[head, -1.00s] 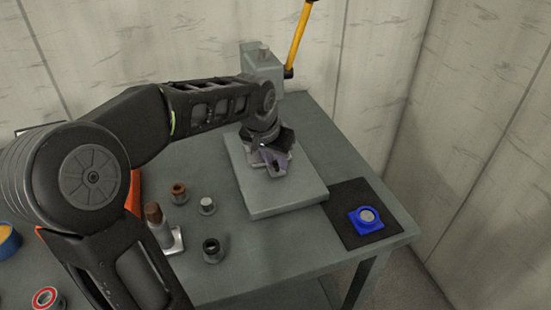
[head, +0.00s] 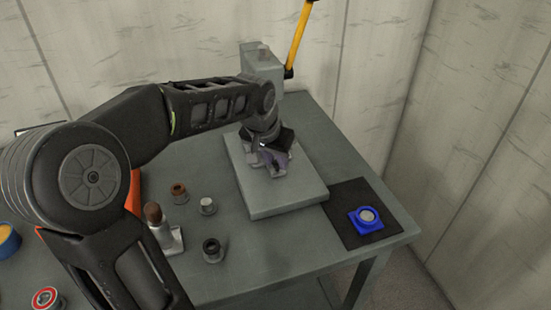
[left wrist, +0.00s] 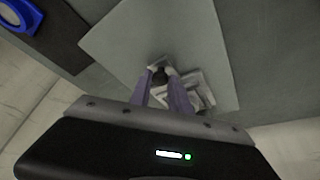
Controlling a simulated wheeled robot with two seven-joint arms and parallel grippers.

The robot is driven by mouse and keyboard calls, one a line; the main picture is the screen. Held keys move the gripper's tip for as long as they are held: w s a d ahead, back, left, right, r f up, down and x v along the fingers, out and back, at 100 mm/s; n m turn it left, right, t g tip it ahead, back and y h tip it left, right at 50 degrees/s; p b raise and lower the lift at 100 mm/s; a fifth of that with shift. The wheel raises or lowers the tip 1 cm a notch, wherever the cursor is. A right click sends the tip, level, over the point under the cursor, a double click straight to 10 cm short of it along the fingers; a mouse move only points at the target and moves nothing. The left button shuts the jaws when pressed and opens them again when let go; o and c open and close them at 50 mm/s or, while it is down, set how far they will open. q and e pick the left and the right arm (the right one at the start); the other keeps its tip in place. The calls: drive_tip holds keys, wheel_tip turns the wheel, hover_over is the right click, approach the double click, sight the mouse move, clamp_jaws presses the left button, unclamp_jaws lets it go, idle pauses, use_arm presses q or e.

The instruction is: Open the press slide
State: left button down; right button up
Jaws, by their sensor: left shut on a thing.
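The grey press (head: 262,68) stands at the back of the table, with its flat base plate (head: 285,200) in front. My left gripper (head: 272,160) is low over the plate, in front of the press column. In the left wrist view its purple fingers (left wrist: 162,78) are shut around a small dark knob (left wrist: 160,73). The light grey slide (left wrist: 195,88) shows beside and under the fingers, on the plate. In the head view my gripper hides most of the slide and the knob. My right gripper is not in view.
A yellow lever (head: 299,38) rises at the press's right. A blue ring-shaped block (head: 354,221) sits on a black mat (head: 345,195) to the right. Several small metal and brown parts stand left of the plate, including a dark bushing (head: 212,250). Walls close off the back and right.

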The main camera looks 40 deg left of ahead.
use_arm(q)
drive_tip(key=shift+s+d, duration=0.15)
drive_tip(key=shift+d, duration=0.1)
drive_tip(key=s+d+b, duration=0.1)
drive_tip(key=s+d, duration=0.1)
drive_tip(key=d, duration=0.1)
drive_tip(key=s+d+b, duration=0.1)
drive_tip(key=s+d, duration=0.1)
drive_tip(key=d, duration=0.1)
drive_tip(key=s+d+b, duration=0.1)
drive_tip(key=s+d, duration=0.1)
drive_tip(key=d, duration=0.1)
drive_tip(key=shift+s+d+b, duration=0.1)
drive_tip(key=shift+s+b, duration=0.1)
drive_tip(key=shift+b, duration=0.15)
drive_tip(key=c, duration=1.2)
unclamp_jaws()
drive_tip(key=shift+r, duration=0.1)
drive_tip(key=v, duration=0.7)
drive_tip(key=shift+r, duration=0.25)
drive_tip(key=shift+s, duration=0.15)
